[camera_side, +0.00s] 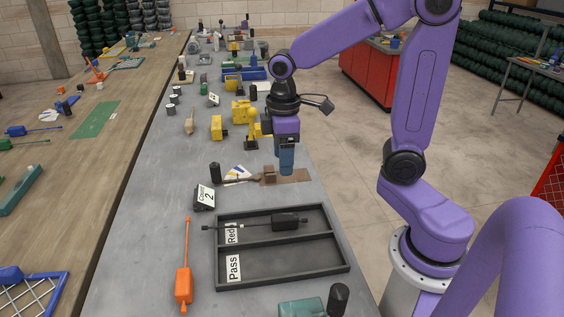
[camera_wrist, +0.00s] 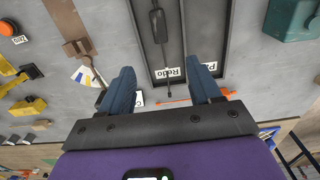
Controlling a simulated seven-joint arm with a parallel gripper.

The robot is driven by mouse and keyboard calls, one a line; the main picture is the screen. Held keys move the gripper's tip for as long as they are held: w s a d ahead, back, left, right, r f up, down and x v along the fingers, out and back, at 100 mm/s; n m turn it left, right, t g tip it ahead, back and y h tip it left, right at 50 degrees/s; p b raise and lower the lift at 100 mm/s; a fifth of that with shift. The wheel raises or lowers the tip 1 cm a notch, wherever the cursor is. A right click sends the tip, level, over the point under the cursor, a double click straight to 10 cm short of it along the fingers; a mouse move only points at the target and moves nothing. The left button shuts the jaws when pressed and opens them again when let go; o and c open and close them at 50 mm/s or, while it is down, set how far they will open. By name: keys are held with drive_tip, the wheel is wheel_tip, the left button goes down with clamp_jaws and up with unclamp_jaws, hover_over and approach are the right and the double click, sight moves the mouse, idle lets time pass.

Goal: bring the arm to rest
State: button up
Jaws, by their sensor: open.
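My gripper (camera_side: 286,170) hangs pointing down above the grey bench, over or near a brown board, behind the tray in the side view. In the wrist view its two blue fingers (camera_wrist: 162,88) stand wide apart, with nothing held between them. The dark tray (camera_side: 290,266) has two compartments, labelled Redo and Pass. A black tool (camera_side: 285,222) with a thin shaft lies in the Redo compartment; it also shows in the wrist view (camera_wrist: 159,27). The Pass compartment looks empty in the side view. My fingers are apart from the tray and the tool.
A brown board (camera_side: 297,176) with a small block lies below my gripper. An orange tool (camera_side: 184,280) lies left of the tray. A black cylinder (camera_side: 338,299) and a green block (camera_side: 302,307) are in front. Yellow parts (camera_side: 217,127) stand farther back. A wooden table is at left.

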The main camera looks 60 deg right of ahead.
drive_tip(key=s+a+f+n, duration=0.1)
drive_tip(key=s+a, duration=0.1)
drive_tip(key=s, duration=0.7)
drive_tip(key=s+a+n, duration=0.1)
drive_tip(key=s+n, duration=0.1)
drive_tip(key=s, duration=0.7)
drive_tip(key=shift+a+f+n, duration=0.3)
drive_tip(key=shift+a+f, duration=0.05)
drive_tip(key=shift+a, duration=0.05)
idle(0.6)
